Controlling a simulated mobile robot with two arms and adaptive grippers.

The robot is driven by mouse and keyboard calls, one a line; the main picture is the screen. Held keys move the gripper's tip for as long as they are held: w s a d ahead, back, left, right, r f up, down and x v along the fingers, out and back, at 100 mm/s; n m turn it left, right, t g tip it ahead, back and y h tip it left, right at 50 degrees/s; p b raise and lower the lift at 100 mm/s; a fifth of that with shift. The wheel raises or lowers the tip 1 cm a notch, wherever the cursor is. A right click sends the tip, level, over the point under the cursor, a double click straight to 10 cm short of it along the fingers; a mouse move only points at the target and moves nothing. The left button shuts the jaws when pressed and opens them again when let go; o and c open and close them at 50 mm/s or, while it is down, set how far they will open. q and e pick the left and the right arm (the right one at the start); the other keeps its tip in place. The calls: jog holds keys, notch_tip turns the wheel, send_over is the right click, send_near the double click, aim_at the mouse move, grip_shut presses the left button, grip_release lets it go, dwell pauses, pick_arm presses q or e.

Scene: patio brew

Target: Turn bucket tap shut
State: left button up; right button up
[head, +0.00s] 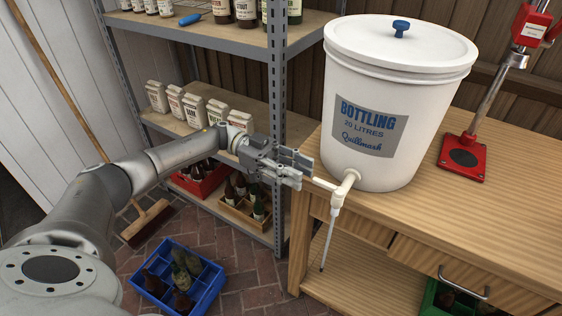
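The white bottling bucket (426,117) stands lidded on the wooden bench. Its cream tap (345,187) sticks out low on the bucket's near left side. A pale handle (324,184) points left from the tap, towards my gripper. A thin tube (328,241) hangs down from the tap past the bench edge. My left gripper (304,172) is just left of the handle, with its fingertips apart and nothing seen held between them. I cannot tell whether a fingertip touches the handle. My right gripper is not in view.
A red-based bottle capper (463,158) stands right of the bucket on the bench (440,215). A metal shelf post (278,120) rises close behind my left gripper. A blue crate (207,289) of bottles and a broom (146,222) are on the brick floor.

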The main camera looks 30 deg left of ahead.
pick_arm(q)
jog(key=a, duration=0.6)
jog(key=shift+w, duration=0.2)
